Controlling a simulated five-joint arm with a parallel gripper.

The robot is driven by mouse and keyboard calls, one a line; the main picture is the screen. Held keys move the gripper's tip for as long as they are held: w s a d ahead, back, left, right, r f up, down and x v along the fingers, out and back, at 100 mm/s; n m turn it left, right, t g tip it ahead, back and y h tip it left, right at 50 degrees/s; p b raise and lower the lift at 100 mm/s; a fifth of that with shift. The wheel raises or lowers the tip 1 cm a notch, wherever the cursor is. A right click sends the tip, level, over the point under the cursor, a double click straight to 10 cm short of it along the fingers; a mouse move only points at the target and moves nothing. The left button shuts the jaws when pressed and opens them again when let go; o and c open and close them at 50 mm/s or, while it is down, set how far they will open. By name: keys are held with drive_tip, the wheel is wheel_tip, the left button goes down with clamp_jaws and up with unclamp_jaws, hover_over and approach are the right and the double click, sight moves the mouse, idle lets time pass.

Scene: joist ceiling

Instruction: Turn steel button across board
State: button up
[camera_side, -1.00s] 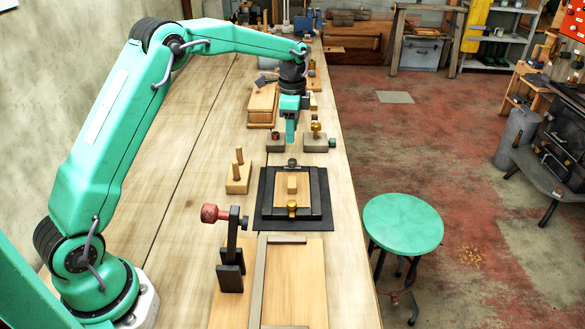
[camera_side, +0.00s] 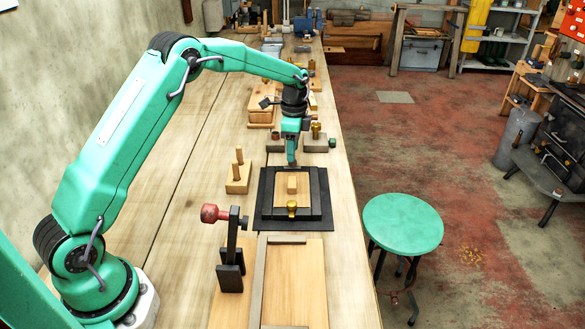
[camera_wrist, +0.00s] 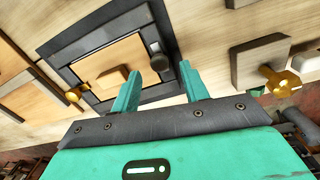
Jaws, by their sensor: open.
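A wooden board (camera_side: 284,192) with a raised wooden block (camera_side: 292,184) lies in a black frame (camera_side: 268,199) on the bench. In the wrist view the board (camera_wrist: 95,63) shows tilted. The dark steel button (camera_wrist: 159,61) is at the board's far edge, a small knob with a round end. In the side view my gripper hides most of it. A brass button (camera_side: 291,206) is at the near edge; it also shows in the wrist view (camera_wrist: 77,92). My gripper (camera_side: 291,161) is open above the steel button; its fingers (camera_wrist: 159,72) appear on either side of it, contact unclear.
A brass knob on a grey block (camera_side: 316,140) stands just right of my gripper. A wooden peg block (camera_side: 238,180) stands left of the frame. Bare bench lies left of the peg block.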

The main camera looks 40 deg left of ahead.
sight(292, 164)
drive_tip(key=shift+f, duration=1.4)
clamp_jaws()
